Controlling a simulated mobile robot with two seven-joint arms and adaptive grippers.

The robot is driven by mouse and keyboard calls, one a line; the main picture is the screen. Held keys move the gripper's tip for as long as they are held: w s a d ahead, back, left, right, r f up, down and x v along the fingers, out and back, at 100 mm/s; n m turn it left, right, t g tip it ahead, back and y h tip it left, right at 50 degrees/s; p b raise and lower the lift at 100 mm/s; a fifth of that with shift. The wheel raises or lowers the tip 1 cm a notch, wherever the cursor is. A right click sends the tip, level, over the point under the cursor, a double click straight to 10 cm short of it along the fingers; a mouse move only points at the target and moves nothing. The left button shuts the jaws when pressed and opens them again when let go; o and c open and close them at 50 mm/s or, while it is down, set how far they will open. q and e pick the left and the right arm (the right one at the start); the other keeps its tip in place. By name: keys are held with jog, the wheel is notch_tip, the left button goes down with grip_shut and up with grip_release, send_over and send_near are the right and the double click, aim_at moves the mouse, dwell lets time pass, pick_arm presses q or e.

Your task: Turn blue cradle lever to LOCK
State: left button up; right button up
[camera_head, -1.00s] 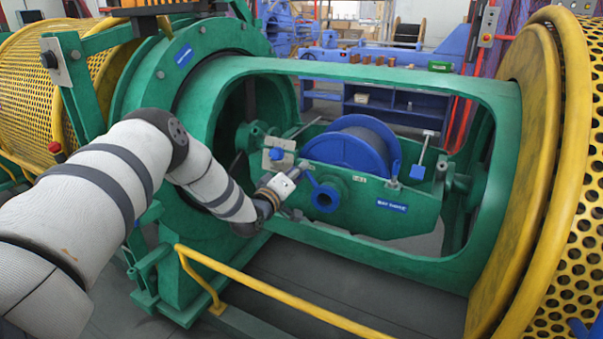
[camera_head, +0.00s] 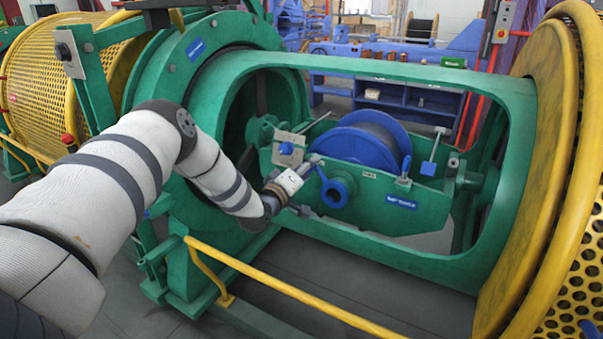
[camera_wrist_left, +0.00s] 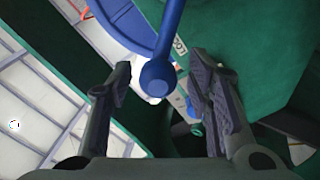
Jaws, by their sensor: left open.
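The blue cradle lever (camera_head: 322,175) slants up and left from a blue round hub (camera_head: 335,191) on the front wall of the green cradle (camera_head: 420,207). In the left wrist view, the lever (camera_wrist_left: 168,35) comes down from the top and its ball end lies between the two fingers. My right gripper is out of view.
A blue reel (camera_head: 365,142) sits in the cradle behind the lever. A plate with a blue knob (camera_head: 286,148) stands close above my gripper. The green frame (camera_head: 420,72) surrounds the cradle opening. A yellow rail (camera_head: 270,284) runs in front, below my arm.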

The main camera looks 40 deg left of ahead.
pick_arm(q)
jog(key=v, duration=1.1)
jog(key=shift+s, duration=0.25)
jog(key=shift+d, duration=0.15)
jog(key=s+d+f+m+g+h+p, duration=0.2)
jog(key=s+d+f+m+g+h, duration=0.3)
jog(key=d+f, duration=0.6)
jog(key=s+d+f+m+g+p, duration=0.1)
jog(key=s+d+f+g, duration=0.25)
jog(key=s, duration=0.25)
jog(key=s+d+f+m+g, duration=0.2)
jog(key=s+d+f+g, duration=0.1)
jog(key=s+d, duration=0.3)
jog(key=s+d+m+g+y+p, duration=0.1)
jog(key=s+m+g, duration=0.4)
jog(key=s, duration=2.2)
jog(key=d+g+p, duration=0.1)
jog(key=d+g, duration=0.1)
jog(key=g, duration=0.1)
jog(key=shift+r+g, duration=0.25)
jog(key=shift+g, duration=0.1)
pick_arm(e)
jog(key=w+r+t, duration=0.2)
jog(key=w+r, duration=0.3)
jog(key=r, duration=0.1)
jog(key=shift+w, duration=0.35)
